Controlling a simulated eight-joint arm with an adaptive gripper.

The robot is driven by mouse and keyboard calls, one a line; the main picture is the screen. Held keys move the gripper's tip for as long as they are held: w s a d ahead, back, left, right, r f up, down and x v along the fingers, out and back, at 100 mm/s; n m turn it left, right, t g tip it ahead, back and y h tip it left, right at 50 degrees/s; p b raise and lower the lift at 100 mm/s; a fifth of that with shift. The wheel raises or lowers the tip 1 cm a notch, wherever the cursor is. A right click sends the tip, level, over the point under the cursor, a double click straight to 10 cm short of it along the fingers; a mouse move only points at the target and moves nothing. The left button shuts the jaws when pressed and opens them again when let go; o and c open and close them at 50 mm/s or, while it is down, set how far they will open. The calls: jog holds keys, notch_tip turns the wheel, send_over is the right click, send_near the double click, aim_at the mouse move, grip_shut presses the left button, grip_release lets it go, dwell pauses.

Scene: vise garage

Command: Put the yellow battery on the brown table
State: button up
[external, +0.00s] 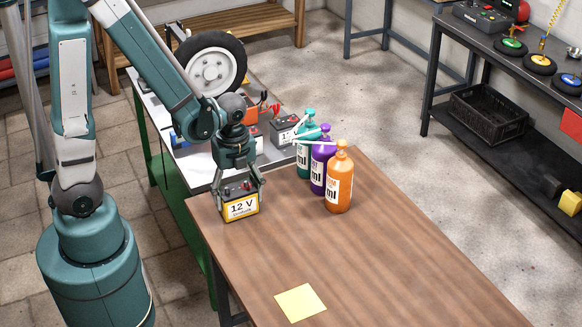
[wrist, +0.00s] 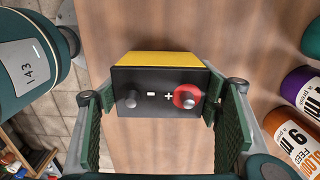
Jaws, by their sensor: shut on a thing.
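Orange (external: 340,180), purple (external: 321,165) and teal (external: 305,150) pump bottles stand right of the battery. A yellow note (external: 300,302) lies near the front. The middle of the table is clear. Behind is a bench with a wheel (external: 211,68) and other batteries.

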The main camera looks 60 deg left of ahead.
aim_at(237, 189)
jog(key=shift+f, duration=0.1)
jog(key=o, duration=1.5)
jog(key=shift+r, duration=0.2)
jog(key=shift+r+p, duration=1.4)
jog(key=shift+r, duration=4.55)
